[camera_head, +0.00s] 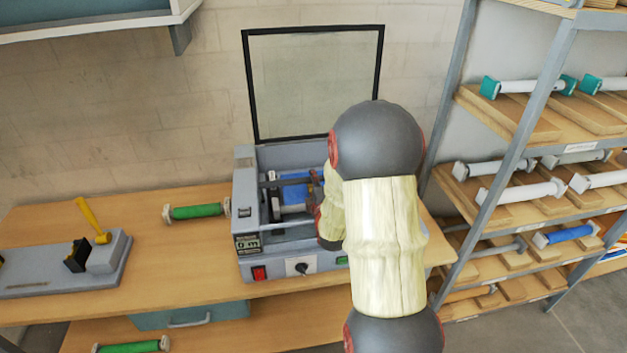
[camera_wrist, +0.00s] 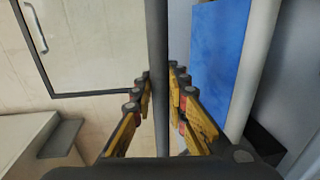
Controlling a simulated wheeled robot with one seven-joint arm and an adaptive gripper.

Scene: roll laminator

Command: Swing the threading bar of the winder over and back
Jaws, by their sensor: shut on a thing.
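The winder (camera_head: 243,178) is a grey machine on the wooden bench in the head view, with its black-framed clear lid (camera_head: 315,85) standing open. The threading bar (camera_wrist: 157,45) is a dark rod running up the middle of the wrist view. My gripper (camera_wrist: 160,82) has its fingers on both sides of the rod and is shut on it. In the head view my gripper (camera_head: 319,188) is over the winder's open top, largely hidden by my arm. A blue sheet or roll (camera_wrist: 220,55) and a pale roller lie just right of the bar in the wrist view.
A green roll (camera_head: 197,211) lies on the bench left of the winder. A grey fixture with a yellow lever (camera_head: 92,217) stands at far left. A shelf rack (camera_head: 510,150) with several rolls is close on the right. Bench between fixture and winder is mostly clear.

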